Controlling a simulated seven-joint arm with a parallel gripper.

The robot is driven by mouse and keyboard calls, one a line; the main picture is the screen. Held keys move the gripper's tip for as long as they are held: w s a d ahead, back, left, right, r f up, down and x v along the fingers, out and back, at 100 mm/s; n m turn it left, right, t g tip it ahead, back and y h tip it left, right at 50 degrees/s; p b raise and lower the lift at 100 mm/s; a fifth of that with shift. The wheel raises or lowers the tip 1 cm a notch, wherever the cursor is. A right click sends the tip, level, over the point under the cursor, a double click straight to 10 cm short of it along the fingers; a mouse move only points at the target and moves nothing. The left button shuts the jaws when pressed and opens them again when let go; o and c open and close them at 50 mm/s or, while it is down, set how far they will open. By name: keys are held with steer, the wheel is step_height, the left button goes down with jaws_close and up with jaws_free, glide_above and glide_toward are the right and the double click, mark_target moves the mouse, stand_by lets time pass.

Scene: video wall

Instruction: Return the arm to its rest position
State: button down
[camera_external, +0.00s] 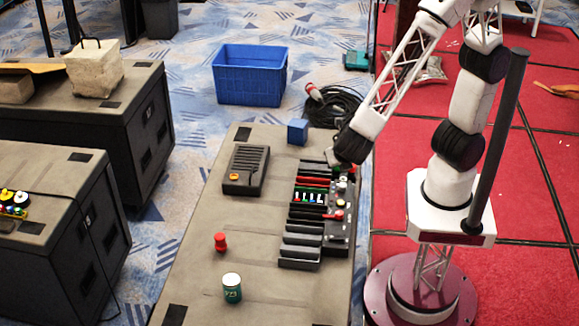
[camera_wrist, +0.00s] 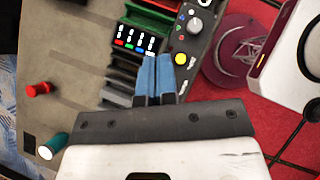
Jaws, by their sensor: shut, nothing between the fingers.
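My gripper (camera_external: 334,160) is above the far end of a black slotted rack (camera_external: 302,240) on the long grey case top. In the wrist view my gripper (camera_wrist: 156,62) shows two blue fingers side by side, shut with nothing between them. The fingers point toward the slots and the control strip with a grey knob (camera_wrist: 194,26) and a yellow button (camera_wrist: 181,59). Coloured pieces (camera_wrist: 135,38) with white marks sit in the rack slots. My arm bends from its base at the right down to the rack.
A blue cube (camera_external: 297,132) and a black device with an orange button (camera_external: 246,170) lie near the rack. A red knob-shaped piece (camera_external: 220,242) and a green can (camera_external: 232,289) stand nearer. A blue crate (camera_external: 250,75) and coiled cable (camera_external: 338,106) are on the floor.

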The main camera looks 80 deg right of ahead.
steer(key=s+d+r+m+y, duration=0.2)
steer(key=s+d+r+m, duration=0.2)
steer(key=d+m, duration=0.3)
steer(key=s+d+r+m+y, duration=0.2)
steer(key=s+d+r+m, duration=0.3)
steer(key=d+r+m, duration=0.2)
steer(key=s+d+r+m+g+y, duration=0.1)
steer(key=s+d+r+m+y, duration=0.2)
steer(key=d+m, duration=0.6)
step_height(320, 180, up, 3)
steer(key=shift+s+f+m, duration=0.2)
steer(key=shift+s+m, duration=0.4)
steer(key=shift+s, duration=0.2)
steer(key=c, duration=1.8)
jaws_free()
steer(key=shift+c, duration=0.2)
